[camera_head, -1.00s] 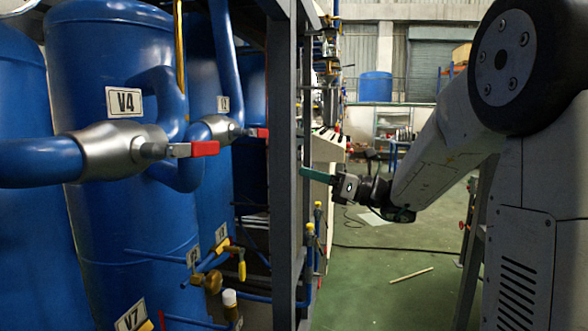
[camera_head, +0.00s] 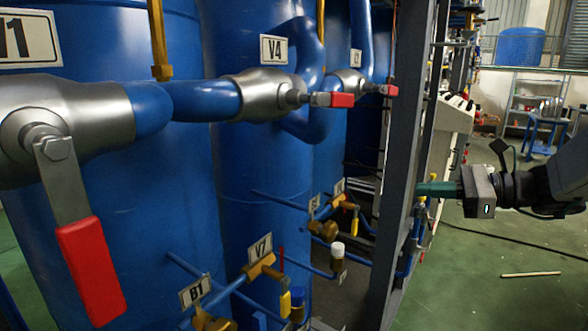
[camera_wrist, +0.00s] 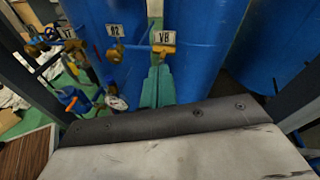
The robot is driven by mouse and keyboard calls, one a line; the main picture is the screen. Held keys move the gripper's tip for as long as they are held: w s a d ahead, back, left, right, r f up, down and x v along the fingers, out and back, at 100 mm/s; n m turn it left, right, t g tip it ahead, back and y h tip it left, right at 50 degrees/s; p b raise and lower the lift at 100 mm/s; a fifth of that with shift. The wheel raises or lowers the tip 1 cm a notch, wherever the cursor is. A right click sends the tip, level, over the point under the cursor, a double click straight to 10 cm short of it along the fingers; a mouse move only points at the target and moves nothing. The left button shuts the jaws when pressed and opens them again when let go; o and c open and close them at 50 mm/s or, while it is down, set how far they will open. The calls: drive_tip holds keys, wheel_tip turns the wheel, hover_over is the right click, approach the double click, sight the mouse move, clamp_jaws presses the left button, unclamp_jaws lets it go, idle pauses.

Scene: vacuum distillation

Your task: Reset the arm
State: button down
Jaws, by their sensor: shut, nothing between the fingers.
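My gripper (camera_head: 420,188) has slim teal fingers that lie together, shut and empty. In the head view it points left, with its tips at the right edge of a dark upright frame post; I cannot tell whether they touch it. My arm reaches in from the right edge. In the wrist view the teal fingers (camera_wrist: 157,88) show together at the middle, in front of blue tanks and below a brass valve labelled V8 (camera_wrist: 163,47).
Blue tanks (camera_head: 258,160) with red-handled valves labelled V1 and V4 fill the left. The dark frame post (camera_head: 405,150) stands close to my gripper. Smaller brass valves sit low down. Green floor (camera_head: 475,280) is open at right, with a thin stick (camera_head: 531,274) on it.

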drive_tip(key=s+a+f+n+g+h, duration=0.3)
drive_tip(key=s+a+f+n+g, duration=0.15)
drive_tip(key=s+n, duration=0.35)
drive_tip(key=s+d+f+n+h, duration=0.1)
drive_tip(key=s+n+h, duration=0.4)
drive_tip(key=s, duration=0.4)
drive_tip(key=s+d+f+n+g+h, duration=0.1)
drive_tip(key=s+d+n+h, duration=0.1)
drive_tip(key=s+n+h, duration=0.4)
drive_tip(key=s+n, duration=0.1)
drive_tip(key=s, duration=0.2)
drive_tip(key=shift+s+f+n, duration=0.35)
drive_tip(key=shift+f+n, duration=0.05)
